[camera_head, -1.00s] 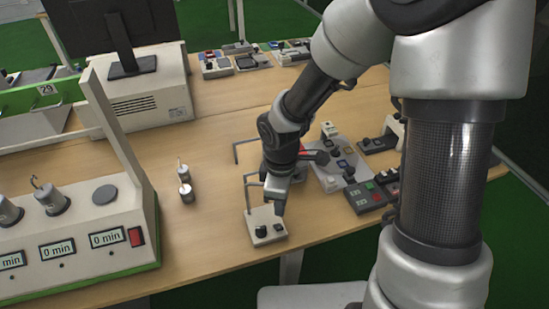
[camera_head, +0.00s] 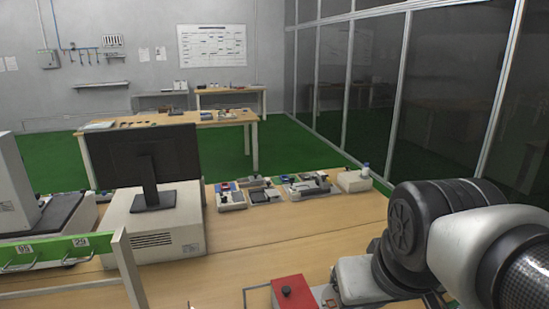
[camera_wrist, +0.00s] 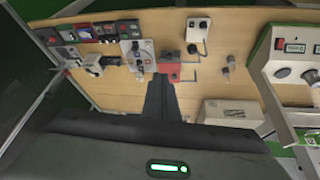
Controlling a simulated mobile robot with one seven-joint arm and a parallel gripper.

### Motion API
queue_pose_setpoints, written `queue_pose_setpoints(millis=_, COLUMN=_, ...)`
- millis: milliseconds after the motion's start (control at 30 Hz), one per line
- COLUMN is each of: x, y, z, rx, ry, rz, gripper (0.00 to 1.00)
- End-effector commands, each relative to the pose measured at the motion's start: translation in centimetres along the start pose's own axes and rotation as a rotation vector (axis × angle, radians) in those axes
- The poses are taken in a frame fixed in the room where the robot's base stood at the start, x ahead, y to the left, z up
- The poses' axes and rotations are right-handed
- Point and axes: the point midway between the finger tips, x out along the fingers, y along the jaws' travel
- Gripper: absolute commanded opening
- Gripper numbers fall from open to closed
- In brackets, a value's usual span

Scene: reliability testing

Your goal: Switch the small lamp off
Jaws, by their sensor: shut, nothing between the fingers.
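My gripper (camera_wrist: 158,78) shows in the wrist view as dark fingers held together, empty, above the table. I cannot tell for certain which thing is the small lamp. A small white box (camera_wrist: 198,28) with dark knobs and a thin bent rod stands near the table's edge in the wrist view. A red box (camera_wrist: 170,72) with a thin bent frame lies just beyond the fingertips in that view. The red box (camera_head: 290,291) with a black knob also shows at the bottom of the head view. The white box and my fingers are out of the head view.
The wooden table (camera_head: 240,250) has bare room in the middle. A monitor (camera_head: 146,165) on a white case stands at the left. Several small devices (camera_head: 265,192) line the back edge. A control panel (camera_wrist: 136,48) and a timer unit (camera_wrist: 290,70) flank the white box.

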Motion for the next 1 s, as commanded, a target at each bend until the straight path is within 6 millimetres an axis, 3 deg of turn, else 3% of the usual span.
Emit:
queue_pose_setpoints(millis=33, x=-1.1, y=0.1, z=0.1, rx=0.034, ry=0.019, rz=-0.009, gripper=0.0)
queue_pose_setpoints(millis=200, x=-1.8, y=0.1, z=0.5, rx=0.081, ry=0.034, rz=-0.022, gripper=0.0)
queue_pose_setpoints(millis=467, x=-1.6, y=0.0, z=0.5, rx=0.078, ry=0.032, rz=-0.022, gripper=0.0)
queue_pose_setpoints(millis=567, x=-0.1, y=-0.3, z=0.6, rx=0.067, ry=0.017, rz=-0.027, gripper=0.0)
queue_pose_setpoints(millis=667, x=3.1, y=-1.2, z=0.8, rx=0.043, ry=-0.015, rz=-0.039, gripper=0.0)
queue_pose_setpoints(millis=1000, x=20.5, y=-7.3, z=3.1, rx=-0.101, ry=-0.189, rz=-0.094, gripper=0.0)
